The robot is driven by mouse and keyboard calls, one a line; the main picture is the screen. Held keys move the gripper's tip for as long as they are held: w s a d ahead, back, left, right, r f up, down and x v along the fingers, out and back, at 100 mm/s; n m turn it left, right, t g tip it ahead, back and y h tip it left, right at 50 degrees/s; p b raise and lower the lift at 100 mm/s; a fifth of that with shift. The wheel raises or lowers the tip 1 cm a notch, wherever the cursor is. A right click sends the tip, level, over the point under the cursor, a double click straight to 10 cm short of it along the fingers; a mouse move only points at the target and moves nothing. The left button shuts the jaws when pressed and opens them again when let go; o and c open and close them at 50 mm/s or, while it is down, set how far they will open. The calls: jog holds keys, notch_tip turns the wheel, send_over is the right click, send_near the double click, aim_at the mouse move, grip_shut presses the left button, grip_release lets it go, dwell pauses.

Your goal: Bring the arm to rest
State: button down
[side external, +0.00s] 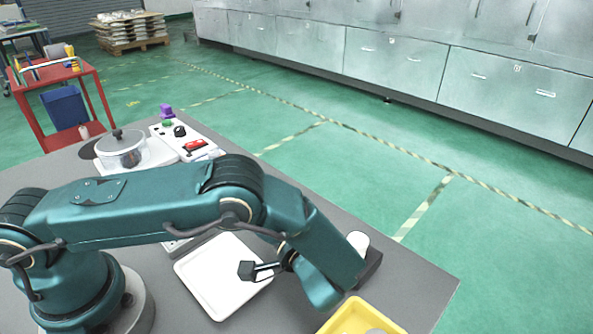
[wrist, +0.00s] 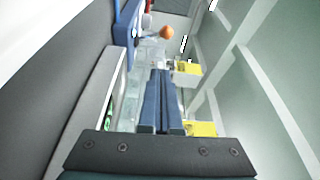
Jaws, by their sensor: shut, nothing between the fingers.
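My gripper (side external: 248,270) is at the end of my teal arm, above the white tray (side external: 204,283) in the side external view. Its fingers point left in that picture. In the wrist view the two dark blue fingers of my gripper (wrist: 162,74) lie side by side, shut, with nothing held between them. My arm is bent over the grey table (side external: 420,280). How high the gripper is above the tray is hard to tell.
A yellow bin (side external: 343,320) stands at the table's front edge. A white round thing (side external: 358,240) is behind my wrist. A glass-sided pot (side external: 122,152) and white devices with coloured parts (side external: 196,144) stand at the back. A red cart (side external: 37,78) is beyond the table.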

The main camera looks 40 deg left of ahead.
dwell(0.3)
jog(key=shift+a+r, duration=0.15)
jog(key=shift+a, duration=0.05)
jog(key=r, duration=0.1)
jog(key=a+r+n+g, duration=0.1)
jog(key=w+r+n, duration=0.1)
jog(key=shift+a+r+g, duration=0.2)
jog(key=shift+r+g, duration=0.2)
jog(key=s+a+r+n+g+h, duration=0.4)
jog(key=s+a+r+n+h, duration=0.15)
jog(key=s+r+h, duration=0.5)
jog(key=s+d+f+m+t+h, duration=0.1)
jog(key=s+d+m+t+h, duration=0.1)
jog(key=d, duration=0.3)
jog(key=s+d+f+m+t+h, duration=0.2)
jog(key=s+d+t+h, duration=0.1)
jog(key=d+h, duration=0.1)
jog(key=shift+s+d+f+h, duration=0.3)
jog(key=shift+s+d+h, duration=0.05)
jog(key=shift+d, duration=0.2)
